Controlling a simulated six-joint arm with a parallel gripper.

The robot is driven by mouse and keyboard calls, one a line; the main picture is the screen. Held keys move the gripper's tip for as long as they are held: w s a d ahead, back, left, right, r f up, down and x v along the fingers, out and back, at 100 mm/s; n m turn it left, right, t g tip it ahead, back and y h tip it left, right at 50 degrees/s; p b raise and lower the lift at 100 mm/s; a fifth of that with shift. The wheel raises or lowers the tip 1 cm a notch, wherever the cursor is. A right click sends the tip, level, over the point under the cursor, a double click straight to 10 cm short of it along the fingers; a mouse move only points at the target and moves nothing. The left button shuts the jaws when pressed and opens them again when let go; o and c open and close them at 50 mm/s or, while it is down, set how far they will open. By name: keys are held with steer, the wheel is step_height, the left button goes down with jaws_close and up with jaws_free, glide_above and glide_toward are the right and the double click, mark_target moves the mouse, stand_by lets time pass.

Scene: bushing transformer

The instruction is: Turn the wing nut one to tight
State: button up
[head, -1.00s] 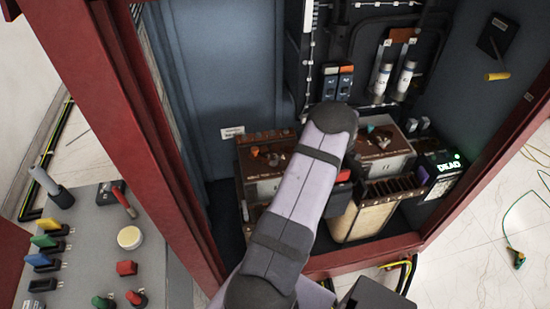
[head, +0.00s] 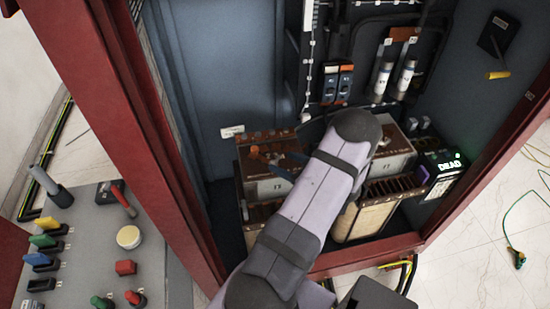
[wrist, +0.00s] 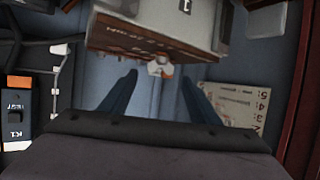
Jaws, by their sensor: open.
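My gripper (wrist: 160,78) is open in the wrist view, its two dark blue fingers apart. A small pale and orange fitting (wrist: 159,68), possibly the wing nut, shows between and just beyond the fingertips, at the edge of the brown-topped transformer block (wrist: 140,48); no contact is visible. In the head view the left block (head: 262,187) stands in the cabinet, with a small orange piece (head: 254,152) on its top. My arm hides part of both blocks, and I cannot identify the wing nut for certain.
A right block (head: 397,158) stands beside my arm, with a box reading DEAD (head: 445,172) farther right. Red cabinet posts (head: 130,140) frame the opening. A control panel (head: 95,245) with coloured knobs stands at the left. A printed label (wrist: 235,103) is right of my fingers.

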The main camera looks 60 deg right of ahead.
mark_target(276, 159)
steer(key=shift+p+x, duration=0.8)
steer(key=shift+x, duration=2)
steer(key=shift+c, duration=0.7)
steer(key=c, duration=0.9)
